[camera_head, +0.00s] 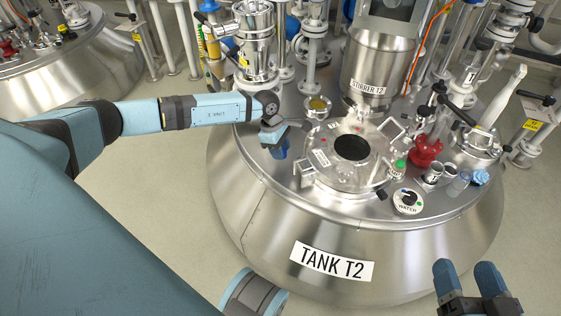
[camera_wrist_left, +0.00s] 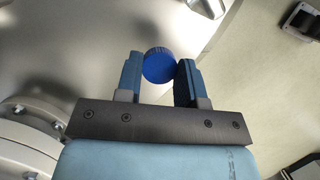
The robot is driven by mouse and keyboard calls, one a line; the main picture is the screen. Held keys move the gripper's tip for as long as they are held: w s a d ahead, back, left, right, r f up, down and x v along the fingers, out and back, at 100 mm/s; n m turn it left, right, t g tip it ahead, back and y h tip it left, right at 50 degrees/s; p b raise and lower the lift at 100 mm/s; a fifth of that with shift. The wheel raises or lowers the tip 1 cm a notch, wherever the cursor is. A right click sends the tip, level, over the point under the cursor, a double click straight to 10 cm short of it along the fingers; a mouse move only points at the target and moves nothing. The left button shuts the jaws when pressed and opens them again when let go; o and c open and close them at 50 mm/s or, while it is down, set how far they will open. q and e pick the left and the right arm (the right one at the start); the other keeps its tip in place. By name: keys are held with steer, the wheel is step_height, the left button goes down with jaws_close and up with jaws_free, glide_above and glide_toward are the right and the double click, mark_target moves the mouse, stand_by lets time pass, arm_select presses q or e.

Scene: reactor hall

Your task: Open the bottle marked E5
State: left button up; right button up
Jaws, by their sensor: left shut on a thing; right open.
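My left gripper (camera_head: 280,149) is over the left part of the tank top in the head view, pointing down. In the left wrist view its two fingers close on a round, ribbed blue cap (camera_wrist_left: 159,65). Whether a bottle is under the cap cannot be seen. A small bottle with a green cap (camera_head: 399,165) stands on the right side of the tank top. A clear glass vessel (camera_head: 458,184) is further right, with a blue ribbed piece (camera_head: 480,177) beside it. No E5 mark is legible. My right gripper (camera_head: 467,271) is open and empty at the lower right, away from the tank.
The steel tank T2 (camera_head: 265,215) carries a round hatch (camera_head: 322,177) with a dark opening, a WATER dial (camera_head: 408,201), a red valve (camera_head: 426,150) and metal cups (camera_head: 433,174). The stirrer housing (camera_head: 378,60) and pipes rise behind. The floor in front is clear.

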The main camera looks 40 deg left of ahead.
mark_target(283, 165)
arm_select(q)
step_height(283, 165, down, 4)
steer(key=shift+f+b, duration=0.1)
steer(key=shift+b, duration=0.75)
steer(key=shift+f, duration=0.3)
steer(key=shift+r, duration=0.1)
steer(key=o, duration=1)
arm_select(e)
steer(key=shift+w+d+n+t, duration=0.35)
steer(key=shift+w+n, duration=0.1)
steer(key=shift+n, duration=0.25)
steer(key=shift+r, duration=0.1)
